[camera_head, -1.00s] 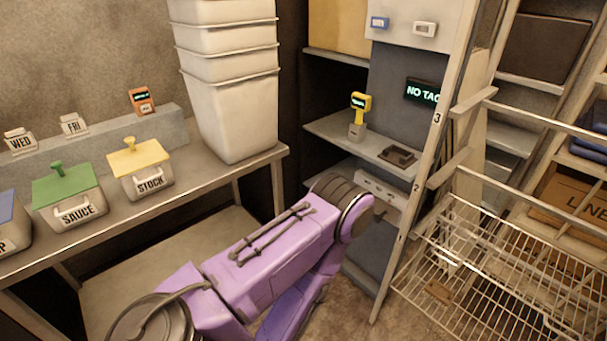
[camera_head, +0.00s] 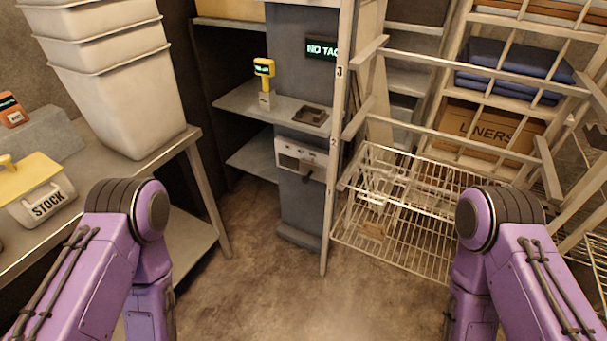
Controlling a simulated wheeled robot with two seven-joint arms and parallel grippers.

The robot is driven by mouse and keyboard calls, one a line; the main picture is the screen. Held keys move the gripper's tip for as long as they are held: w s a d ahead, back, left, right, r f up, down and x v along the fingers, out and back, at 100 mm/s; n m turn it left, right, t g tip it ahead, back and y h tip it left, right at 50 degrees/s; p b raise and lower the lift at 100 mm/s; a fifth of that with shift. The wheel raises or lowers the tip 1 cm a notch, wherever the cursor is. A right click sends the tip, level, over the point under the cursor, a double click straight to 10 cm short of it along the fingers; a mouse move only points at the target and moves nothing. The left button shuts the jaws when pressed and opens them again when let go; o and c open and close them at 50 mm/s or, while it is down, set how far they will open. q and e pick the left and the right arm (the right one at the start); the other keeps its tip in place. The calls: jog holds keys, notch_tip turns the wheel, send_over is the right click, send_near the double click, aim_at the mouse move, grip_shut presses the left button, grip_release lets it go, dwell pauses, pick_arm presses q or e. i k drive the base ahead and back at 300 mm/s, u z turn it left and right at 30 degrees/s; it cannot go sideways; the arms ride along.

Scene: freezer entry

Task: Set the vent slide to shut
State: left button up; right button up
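A pale panel (camera_head: 302,157) with dark openings sits low on the grey column, behind the ladder's left rail. It may bear the vent slide, but it is too small to tell, and so is any slide setting. My two purple arms reach in from the bottom left and bottom right. Both grippers are out of view.
A leaning ladder (camera_head: 333,130) stands in front of the column's right side. A wire basket (camera_head: 400,235) is to its right. A bench (camera_head: 190,140) with stacked white tubs (camera_head: 125,100) is at left. A yellow-topped device (camera_head: 264,80) stands on a shelf. Floor between is clear.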

aim_at(309, 169)
jog(key=k, duration=0.65)
jog(key=z, duration=0.6)
jog(key=i, duration=1.3)
jog(key=u, duration=0.4)
